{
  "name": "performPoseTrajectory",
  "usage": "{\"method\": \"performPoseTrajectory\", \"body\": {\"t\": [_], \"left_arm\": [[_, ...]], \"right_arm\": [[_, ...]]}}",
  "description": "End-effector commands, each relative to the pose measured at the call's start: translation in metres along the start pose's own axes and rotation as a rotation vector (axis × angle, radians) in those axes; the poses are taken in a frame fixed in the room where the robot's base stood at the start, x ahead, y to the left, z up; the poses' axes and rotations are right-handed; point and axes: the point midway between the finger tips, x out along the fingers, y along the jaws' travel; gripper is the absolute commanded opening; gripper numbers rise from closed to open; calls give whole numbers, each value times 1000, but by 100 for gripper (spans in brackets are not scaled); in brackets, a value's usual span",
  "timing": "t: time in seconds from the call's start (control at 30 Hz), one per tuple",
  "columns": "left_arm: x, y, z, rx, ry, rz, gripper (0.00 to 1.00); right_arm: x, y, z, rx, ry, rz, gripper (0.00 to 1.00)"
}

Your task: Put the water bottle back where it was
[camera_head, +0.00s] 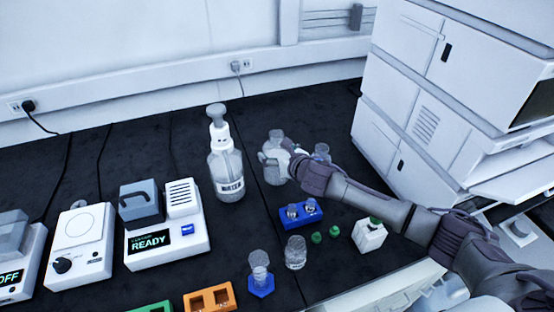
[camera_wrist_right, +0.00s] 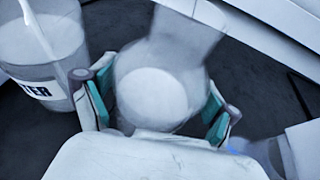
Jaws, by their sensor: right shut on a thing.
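A bottle labelled WATER (camera_head: 228,178) with a white neck and grey top stands upright on the black bench. It also shows at the left in the right wrist view (camera_wrist_right: 45,50). That clear bottle is between the teal finger pads in the right wrist view (camera_wrist_right: 158,95). No label on it can be read, and its lower part is partly hidden by the gripper. I cannot tell whether it touches the bench. My left gripper is out of view.
Another clear bottle (camera_head: 322,150) stands partly behind my right wrist. In front are a blue rack (camera_head: 301,216), green caps (camera_head: 316,237), a white bottle (camera_head: 370,239) and a glass jar (camera_head: 295,254). White instrument stacks (camera_head: 400,110) stand at right; a READY device (camera_head: 165,230) at left.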

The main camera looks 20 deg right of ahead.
Motion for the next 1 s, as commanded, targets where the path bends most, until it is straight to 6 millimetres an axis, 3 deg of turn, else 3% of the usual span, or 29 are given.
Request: {"method": "performPoseTrajectory", "body": {"t": [0.2, 0.53, 0.57, 0.6, 0.63, 1.0], "left_arm": [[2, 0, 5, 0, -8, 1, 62], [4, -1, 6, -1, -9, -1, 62], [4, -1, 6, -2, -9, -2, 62], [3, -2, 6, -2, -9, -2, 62], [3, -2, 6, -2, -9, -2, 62], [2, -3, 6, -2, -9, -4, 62]], "right_arm": [[9, 1, -24, 1, -3, 1, 18], [10, 0, -26, -1, -4, 0, 18], [10, 0, -30, -1, 2, -1, 89], [10, 0, -29, -1, 2, -1, 96], [10, 0, -29, -1, 2, -1, 100], [9, 0, -26, 0, 1, -1, 100]]}}
